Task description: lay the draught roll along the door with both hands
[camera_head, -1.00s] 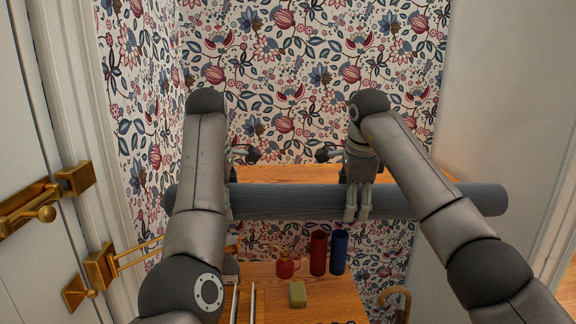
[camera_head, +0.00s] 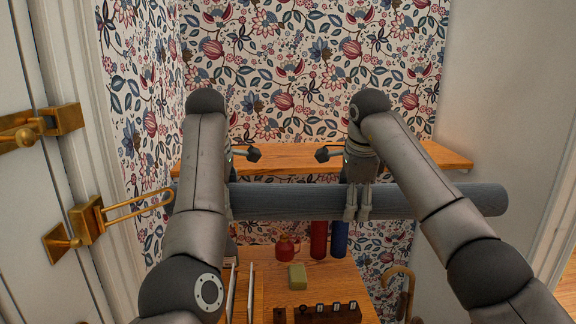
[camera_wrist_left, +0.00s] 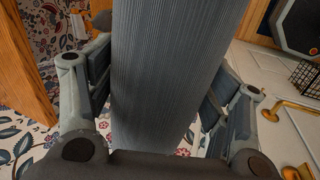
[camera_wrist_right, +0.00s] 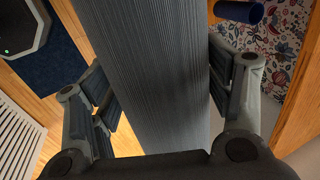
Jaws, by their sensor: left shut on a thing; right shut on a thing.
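The draught roll (camera_head: 285,202) is a long grey-blue ribbed cylinder, held level across the head view in front of the papered wall. My right gripper (camera_head: 357,213) is shut on it right of the middle. My left gripper (camera_wrist_left: 155,100) is shut on it nearer the left end; in the head view my left arm mostly hides that gripper. In the right wrist view the roll (camera_wrist_right: 150,70) runs between the fingers of my right gripper (camera_wrist_right: 160,105). The white door (camera_head: 25,190) with brass fittings stands at the left edge of the head view.
A wooden shelf (camera_head: 290,158) runs along the wall behind the roll. Below stands a wooden table (camera_head: 345,272) with a red jug (camera_head: 286,249), a red cylinder (camera_head: 319,240), a blue cylinder (camera_head: 340,240) and a green block (camera_head: 297,277). A brass latch loop (camera_head: 140,205) juts out near the roll's left end.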

